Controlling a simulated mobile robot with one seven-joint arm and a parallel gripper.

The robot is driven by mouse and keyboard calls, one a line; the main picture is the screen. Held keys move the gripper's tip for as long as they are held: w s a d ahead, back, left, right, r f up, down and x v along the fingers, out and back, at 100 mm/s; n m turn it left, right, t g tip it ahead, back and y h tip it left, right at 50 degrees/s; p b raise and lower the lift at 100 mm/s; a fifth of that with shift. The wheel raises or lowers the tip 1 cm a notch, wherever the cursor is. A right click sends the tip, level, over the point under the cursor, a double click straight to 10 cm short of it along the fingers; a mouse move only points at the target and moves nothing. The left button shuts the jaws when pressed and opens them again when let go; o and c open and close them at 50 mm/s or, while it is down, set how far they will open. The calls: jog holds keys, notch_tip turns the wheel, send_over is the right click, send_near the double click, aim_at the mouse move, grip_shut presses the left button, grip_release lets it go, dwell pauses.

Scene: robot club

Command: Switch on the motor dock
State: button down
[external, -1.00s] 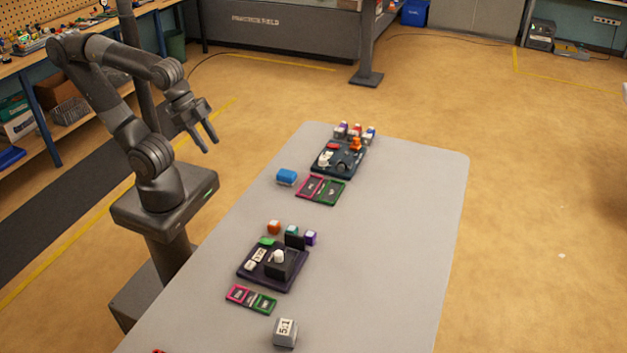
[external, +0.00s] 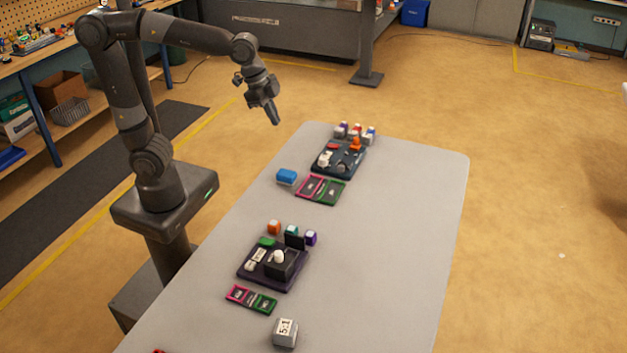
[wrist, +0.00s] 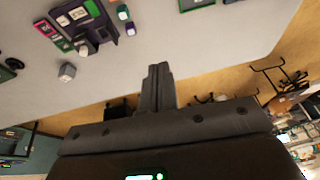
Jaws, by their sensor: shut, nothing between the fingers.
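Two docks stand on the grey table (external: 400,240), and I cannot tell which is the motor dock. The dark blue dock (external: 328,172) near the far end carries a red piece, a white piece and an orange cone-like piece. The dark purple dock (external: 265,283) nearer the camera carries a green piece, white labelled pieces and a white knob on a black block. The purple dock also shows at the top left of the wrist view (wrist: 106,35). My gripper (external: 276,120) is shut and empty, high beside the table's far left end, touching nothing. Its closed fingers show in the wrist view (wrist: 158,70).
Pink-and-green framed trays lie before the blue dock (external: 320,190) and purple dock (external: 251,299). A blue block (external: 287,177), a grey 5:1 block (external: 285,332) and small coloured cubes stand around. The table's right side is clear.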

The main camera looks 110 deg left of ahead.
jog(key=w+a+f, duration=0.2)
jog(key=w+a, duration=0.3)
jog(key=a, duration=0.6)
jog(key=g, duration=0.2)
send_over(337, 146)
jog(key=s, duration=0.3)
notch_tip(337, 146, down, 15)
jog(key=shift+a+h, duration=0.2)
jog(key=shift+h, duration=0.2)
jog(key=f, duration=0.4)
jog(key=w+f, duration=0.1)
jog(key=f, duration=0.4)
jog(key=w+f, duration=0.1)
jog(key=f, duration=0.3)
jog(key=shift+w+f, duration=0.15)
jog(key=shift+f, duration=0.2)
jog(key=shift+w+f, duration=0.1)
